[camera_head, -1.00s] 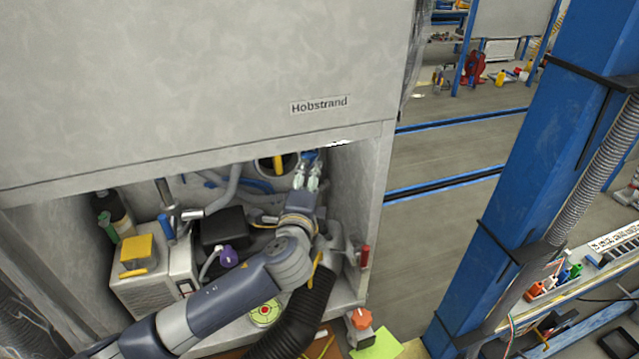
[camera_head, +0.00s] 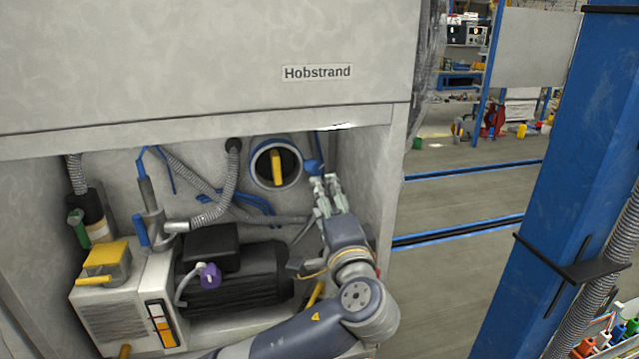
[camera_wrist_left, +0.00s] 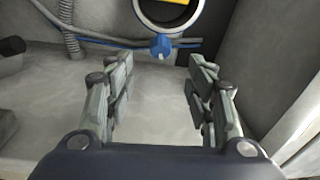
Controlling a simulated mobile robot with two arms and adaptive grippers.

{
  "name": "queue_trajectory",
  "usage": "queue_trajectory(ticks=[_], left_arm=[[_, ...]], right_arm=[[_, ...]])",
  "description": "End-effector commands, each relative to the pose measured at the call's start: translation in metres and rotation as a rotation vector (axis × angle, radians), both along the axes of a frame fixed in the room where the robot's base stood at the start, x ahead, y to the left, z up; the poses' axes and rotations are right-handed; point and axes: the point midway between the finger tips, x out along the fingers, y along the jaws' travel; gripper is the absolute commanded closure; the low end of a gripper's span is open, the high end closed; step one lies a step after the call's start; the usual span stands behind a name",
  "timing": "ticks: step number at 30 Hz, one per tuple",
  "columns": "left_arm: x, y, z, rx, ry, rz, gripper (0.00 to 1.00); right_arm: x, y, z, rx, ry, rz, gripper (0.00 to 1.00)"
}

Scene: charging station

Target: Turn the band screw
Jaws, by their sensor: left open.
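A blue knob (camera_head: 313,167), which looks like the band screw, sits at the lower right of a round grey port ring (camera_head: 257,165) on the back wall of the cabinet. In the left wrist view the blue knob (camera_wrist_left: 161,46) stands beyond the fingertips, roughly midway between them, below the ring (camera_wrist_left: 143,17). My left gripper (camera_head: 325,184) is open and empty, with its fingers just below the knob in the head view. In the wrist view its fingers (camera_wrist_left: 160,66) are spread wide, and no contact with the knob shows. My right gripper is in neither view.
A yellow handle (camera_head: 277,168) crosses the port opening. Grey hoses (camera_head: 213,205) and blue pipes (camera_head: 255,203) run left of my gripper. A black motor (camera_head: 245,280) and a yellow-topped box (camera_head: 105,259) fill the lower left. The cabinet's right wall (camera_head: 367,170) is close to my gripper.

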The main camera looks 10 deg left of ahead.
Motion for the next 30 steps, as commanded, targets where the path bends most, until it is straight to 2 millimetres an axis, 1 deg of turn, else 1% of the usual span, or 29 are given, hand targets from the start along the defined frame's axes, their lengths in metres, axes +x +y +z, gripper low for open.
queue_trajectory(ticks=[5,12,15,21,30], left_arm=[[0.023,0.01,0.005,0.003,-0.001,0.004,0.51],[0.067,0.025,0.009,0.005,0.0,0.004,0.51],[0.081,0.03,0.009,0.004,0.001,0.002,0.51],[0.097,0.035,0.009,0.002,0.001,-0.001,0.51],[0.099,0.036,0.008,0.001,0.001,-0.001,0.51]], right_arm=[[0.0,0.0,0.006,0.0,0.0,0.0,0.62],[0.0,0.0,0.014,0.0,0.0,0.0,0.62],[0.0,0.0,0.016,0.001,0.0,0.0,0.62],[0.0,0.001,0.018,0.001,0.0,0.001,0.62],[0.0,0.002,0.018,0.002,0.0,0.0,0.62]])
